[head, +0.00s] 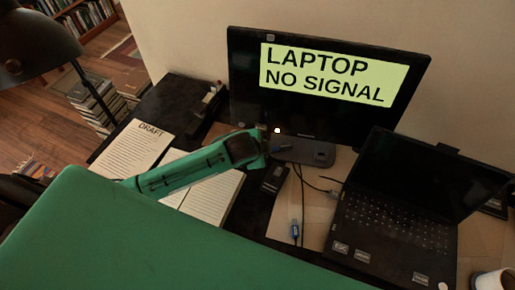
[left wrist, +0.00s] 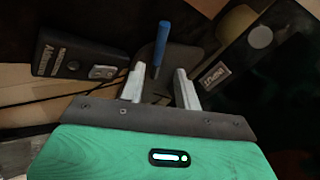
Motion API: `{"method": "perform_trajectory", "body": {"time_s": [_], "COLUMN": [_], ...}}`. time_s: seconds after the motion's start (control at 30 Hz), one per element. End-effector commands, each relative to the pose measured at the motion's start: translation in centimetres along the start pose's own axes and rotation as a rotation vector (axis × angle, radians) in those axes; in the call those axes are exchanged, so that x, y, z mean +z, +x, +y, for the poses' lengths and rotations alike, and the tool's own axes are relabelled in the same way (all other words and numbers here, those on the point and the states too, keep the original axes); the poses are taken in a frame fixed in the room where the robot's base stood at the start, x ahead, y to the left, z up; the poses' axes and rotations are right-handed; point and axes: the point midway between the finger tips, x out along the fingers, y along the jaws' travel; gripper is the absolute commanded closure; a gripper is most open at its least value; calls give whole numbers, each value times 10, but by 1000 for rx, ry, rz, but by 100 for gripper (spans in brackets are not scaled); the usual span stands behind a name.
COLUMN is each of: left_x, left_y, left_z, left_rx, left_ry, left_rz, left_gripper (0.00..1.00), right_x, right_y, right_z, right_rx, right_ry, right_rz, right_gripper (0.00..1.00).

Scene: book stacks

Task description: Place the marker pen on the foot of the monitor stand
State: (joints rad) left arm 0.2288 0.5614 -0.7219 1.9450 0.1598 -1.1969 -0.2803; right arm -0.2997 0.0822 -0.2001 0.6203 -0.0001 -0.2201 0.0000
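The marker pen is a thin blue stick (head: 284,148) at the left end of the grey foot of the monitor stand (head: 318,153). In the left wrist view, the blue pen (left wrist: 162,45) lies over the dark grey foot (left wrist: 182,62), its near end between my fingers. My left gripper (head: 267,141) is at the left edge of the foot, just beside the pen. In the left wrist view the two pale fingers (left wrist: 160,84) stand apart, with gaps on both sides of the pen. My right gripper is not in view.
The monitor (head: 325,85) stands behind the foot. A small black box (head: 273,180) is in front, and cables (head: 302,205) run toward the open laptop (head: 400,215) at right. An open book (head: 212,195) and a draft sheet (head: 130,150) lie at left.

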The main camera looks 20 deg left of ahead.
Motion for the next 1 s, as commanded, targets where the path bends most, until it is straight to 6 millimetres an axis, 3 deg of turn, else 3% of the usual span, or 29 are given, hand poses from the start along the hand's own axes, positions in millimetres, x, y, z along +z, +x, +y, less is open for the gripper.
{"method": "perform_trajectory", "body": {"time_s": [0.2,0.4,1.0], "left_x": [0,0,0], "left_y": [-39,-58,-62], "left_z": [1,0,0], "left_rx": [1,1,1], "left_ry": [1,0,0], "left_rz": [1,0,-1], "left_gripper": [67,67,67], "right_x": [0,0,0], "right_y": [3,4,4], "right_z": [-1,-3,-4], "right_rx": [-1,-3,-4], "right_ry": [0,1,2], "right_rz": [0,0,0], "right_gripper": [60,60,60]}}
